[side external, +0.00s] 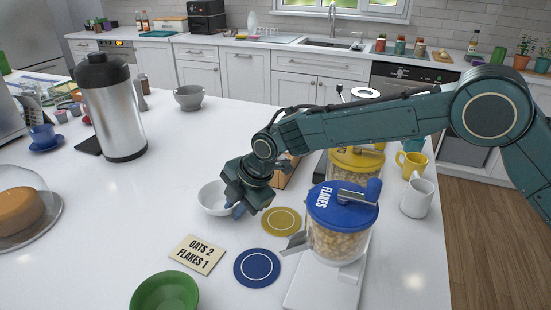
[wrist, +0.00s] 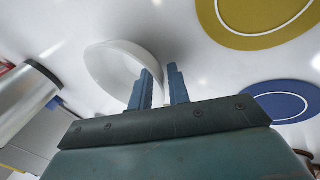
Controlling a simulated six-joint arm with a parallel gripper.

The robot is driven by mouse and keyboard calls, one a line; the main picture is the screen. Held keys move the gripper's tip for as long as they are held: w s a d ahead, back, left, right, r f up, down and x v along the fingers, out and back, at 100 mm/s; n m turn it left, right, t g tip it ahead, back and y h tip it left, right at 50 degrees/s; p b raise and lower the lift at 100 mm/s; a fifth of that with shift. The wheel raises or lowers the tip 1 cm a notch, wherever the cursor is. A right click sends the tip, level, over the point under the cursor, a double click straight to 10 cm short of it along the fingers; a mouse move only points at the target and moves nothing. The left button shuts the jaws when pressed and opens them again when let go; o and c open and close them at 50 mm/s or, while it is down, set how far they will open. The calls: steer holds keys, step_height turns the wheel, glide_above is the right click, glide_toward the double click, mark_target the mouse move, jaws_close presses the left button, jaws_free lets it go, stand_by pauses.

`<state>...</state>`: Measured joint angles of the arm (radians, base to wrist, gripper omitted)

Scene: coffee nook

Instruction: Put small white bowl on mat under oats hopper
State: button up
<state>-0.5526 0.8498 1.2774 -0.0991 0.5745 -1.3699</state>
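The small white bowl (side external: 211,199) stands upright on the white counter, partly hidden behind my gripper (side external: 238,211). In the wrist view the bowl (wrist: 108,62) is at the fingers (wrist: 160,82); its near wall shows in the gap between them. The fingers are apart; whether either touches the wall I cannot tell. A round yellow mat (side external: 282,221) lies right of the bowl, and it also shows in the wrist view (wrist: 240,38). The yellow-lidded hopper (side external: 356,163) stands behind the blue one, partly hidden by my arm; its label is not visible.
The blue-lidded FLAKES hopper (side external: 338,235) and blue mat (side external: 257,268) are at front right. A sign (side external: 198,254) reads "OATS 2 FLAKES 1". A green bowl (side external: 165,293), grey bowl (side external: 189,97), steel dispenser (side external: 113,110) and mugs (side external: 417,197) stand around. Counter left of the bowl is clear.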

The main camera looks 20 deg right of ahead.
jaws_close()
stand_by(0.3)
steer(key=shift+r, duration=0.1)
step_height(320, 180, up, 20)
stand_by(0.7)
stand_by(0.5)
